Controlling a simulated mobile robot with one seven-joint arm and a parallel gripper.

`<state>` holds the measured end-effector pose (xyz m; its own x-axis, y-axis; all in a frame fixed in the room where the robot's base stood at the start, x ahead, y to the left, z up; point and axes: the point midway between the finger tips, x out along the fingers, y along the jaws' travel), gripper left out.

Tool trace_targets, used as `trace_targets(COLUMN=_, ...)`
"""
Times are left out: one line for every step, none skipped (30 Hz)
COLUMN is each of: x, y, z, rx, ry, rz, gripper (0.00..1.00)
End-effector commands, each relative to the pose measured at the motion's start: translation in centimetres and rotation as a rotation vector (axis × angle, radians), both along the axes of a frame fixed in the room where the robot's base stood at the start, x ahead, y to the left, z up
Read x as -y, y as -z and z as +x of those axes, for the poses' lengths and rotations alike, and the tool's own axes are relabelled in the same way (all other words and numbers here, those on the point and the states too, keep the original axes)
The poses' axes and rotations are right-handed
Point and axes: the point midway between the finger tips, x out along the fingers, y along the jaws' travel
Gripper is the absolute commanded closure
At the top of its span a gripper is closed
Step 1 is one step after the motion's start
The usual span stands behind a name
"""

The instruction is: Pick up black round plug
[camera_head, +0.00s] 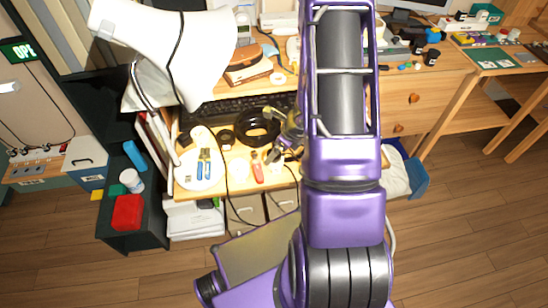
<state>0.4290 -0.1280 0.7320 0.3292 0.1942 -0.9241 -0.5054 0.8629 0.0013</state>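A small dark round item (226,138) lies on the wooden desk, left of a coiled black cable (257,127). It may be the black round plug, but it is too small to be sure. My gripper (276,151) is low over the desk, at the right of the coil and close to it. My purple arm covers much of the view right of the gripper. The fingertips are small and partly hidden, so I cannot tell whether they are open or hold anything.
Blue-handled tools (204,165) lie on a white oval board (193,172) at the left. A red-handled tool (257,168) lies near the desk's front edge. A large white lamp (165,45) hangs over the left side. A dark keyboard (240,104) lies behind the coil.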

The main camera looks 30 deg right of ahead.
Motion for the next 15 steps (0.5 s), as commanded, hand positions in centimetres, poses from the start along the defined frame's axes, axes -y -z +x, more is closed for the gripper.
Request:
trace_targets(x=-0.17, y=0.76, z=0.24, rx=0.000, ry=-0.001, rz=0.000, gripper=0.08)
trace_targets(x=-0.21, y=0.95, z=0.34, rx=0.000, ry=-0.002, rz=0.000, gripper=0.08)
trace_targets(x=-0.25, y=1.11, z=0.45, rx=0.001, ry=-0.002, rz=0.000, gripper=0.08)
trace_targets(x=-0.26, y=1.18, z=0.49, rx=0.001, ry=-0.001, rz=0.000, gripper=0.08)
trace_targets(x=-0.27, y=1.21, z=0.52, rx=0.002, ry=-0.001, rz=-0.001, gripper=0.08)
trace_targets(x=-0.27, y=1.20, z=0.53, rx=0.001, ry=0.000, rz=0.000, gripper=0.08)
trace_targets(x=-0.26, y=1.19, z=0.53, rx=0.001, ry=0.000, rz=0.000, gripper=0.08)
trace_targets(x=-0.26, y=1.16, z=0.53, rx=0.002, ry=-0.001, rz=-0.001, gripper=0.08)
trace_targets(x=-0.26, y=1.16, z=0.52, rx=0.002, ry=-0.001, rz=-0.001, gripper=0.08)
trace_targets(x=-0.26, y=1.16, z=0.52, rx=0.002, ry=-0.001, rz=-0.001, gripper=0.08)
trace_targets(x=-0.26, y=1.16, z=0.52, rx=0.002, ry=-0.001, rz=-0.001, gripper=0.08)
trace_targets(x=-0.25, y=1.15, z=0.51, rx=0.002, ry=-0.001, rz=-0.001, gripper=0.15)
trace_targets(x=-0.25, y=1.15, z=0.51, rx=0.002, ry=-0.001, rz=-0.001, gripper=0.20)
trace_targets(x=-0.25, y=1.15, z=0.51, rx=0.002, ry=-0.001, rz=-0.001, gripper=0.26)
trace_targets(x=-0.25, y=1.16, z=0.50, rx=0.002, ry=-0.001, rz=-0.001, gripper=0.33)
